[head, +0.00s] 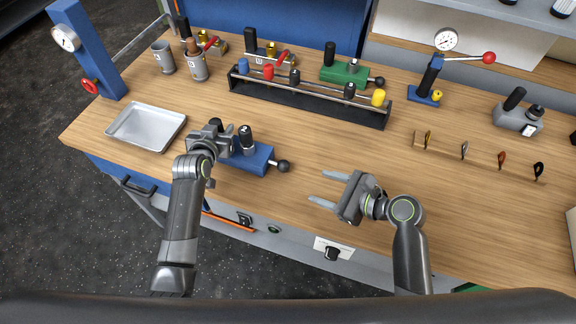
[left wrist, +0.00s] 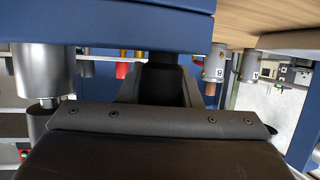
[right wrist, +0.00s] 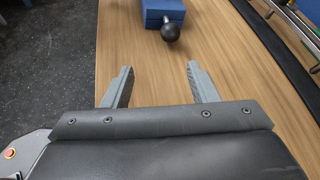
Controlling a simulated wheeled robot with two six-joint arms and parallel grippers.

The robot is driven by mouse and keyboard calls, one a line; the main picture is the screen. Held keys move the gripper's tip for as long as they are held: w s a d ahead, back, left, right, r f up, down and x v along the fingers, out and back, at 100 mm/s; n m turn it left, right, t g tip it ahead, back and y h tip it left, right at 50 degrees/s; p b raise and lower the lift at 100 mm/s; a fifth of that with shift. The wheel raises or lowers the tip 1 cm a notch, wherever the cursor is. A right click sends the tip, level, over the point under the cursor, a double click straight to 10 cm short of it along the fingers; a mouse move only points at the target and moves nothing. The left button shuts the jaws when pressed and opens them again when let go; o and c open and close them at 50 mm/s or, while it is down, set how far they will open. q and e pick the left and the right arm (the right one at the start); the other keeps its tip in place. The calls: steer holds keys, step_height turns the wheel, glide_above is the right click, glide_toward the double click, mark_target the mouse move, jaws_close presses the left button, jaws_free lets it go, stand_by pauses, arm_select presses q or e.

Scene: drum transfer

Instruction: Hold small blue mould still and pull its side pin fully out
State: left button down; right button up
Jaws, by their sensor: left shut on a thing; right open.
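The small blue mould (head: 250,158) lies near the front edge of the bench, with a dark-capped metal cylinder on top. Its side pin ends in a black ball knob (head: 282,166) on the right side; the knob sits close to the body. My left gripper (head: 218,138) is shut on the mould's black upright handle at its left end; the fingers partly hide it. In the left wrist view the blue body (left wrist: 110,28) fills the top. My right gripper (head: 324,188) is open and empty, right of the knob. In the right wrist view the knob (right wrist: 170,32) lies beyond the open fingertips (right wrist: 160,70).
A metal tray (head: 146,127) lies left of the mould. A black rack (head: 310,104) with coloured knobs stands behind, and a green mould (head: 344,73) behind that. A wooden strip with hooks (head: 480,158) lies at right. The bench around my right gripper is clear.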

mark_target(289, 167)
steer(key=shift+w+a+r+m+t, duration=0.1)
steer(key=shift+w+r+m+t, duration=0.1)
steer(key=shift+w, duration=0.25)
steer(key=shift+w+a+r+m+t, duration=0.1)
steer(key=shift+w+r+m, duration=0.1)
steer(key=shift+w, duration=0.2)
steer(key=shift+w+a+f, duration=0.1)
steer(key=shift+w+a, duration=0.1)
steer(key=shift+w, duration=0.05)
steer(key=x, duration=1.1)
steer(key=shift+f, duration=0.1)
steer(key=shift+d, duration=0.1)
jaws_close()
